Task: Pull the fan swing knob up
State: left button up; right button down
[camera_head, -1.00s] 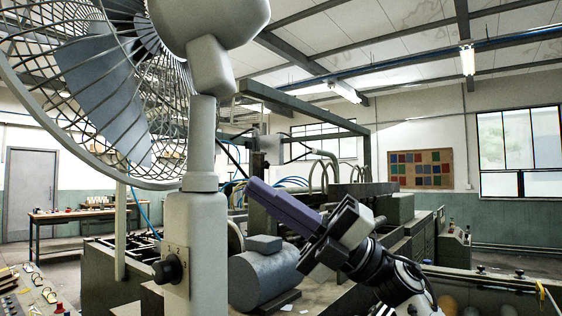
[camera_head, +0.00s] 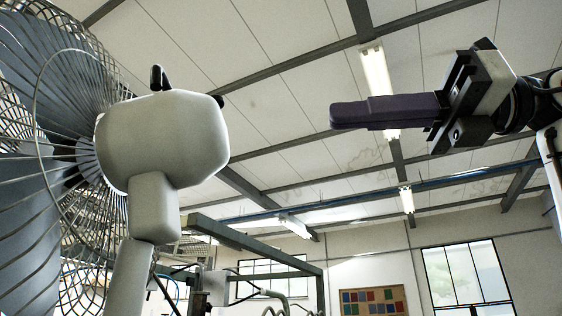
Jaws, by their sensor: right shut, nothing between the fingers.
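The fan (camera_head: 160,140) stands at the left, with its wire cage at the far left and its pale rounded motor housing facing me. The black swing knob (camera_head: 157,78) sticks up from the top of the housing, near its left part. Its exact height is hard to tell. My right gripper (camera_head: 335,116) comes in from the right, with its long purple fingers shut together and empty. It points left at the housing, a clear gap to the right of it and slightly lower than the knob. My left gripper is not in view.
A small dark part (camera_head: 218,101) sits at the right side of the housing. The space between the fan and my right gripper is open. Ceiling beams, lamps, a window (camera_head: 466,276) and a colored board (camera_head: 373,301) are far behind.

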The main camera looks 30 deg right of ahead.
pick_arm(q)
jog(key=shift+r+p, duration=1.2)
pick_arm(e)
jog(key=r+x, duration=0.3)
jog(key=x, duration=0.9)
jog(key=shift+w+a, duration=0.15)
jog(key=shift+a, duration=0.1)
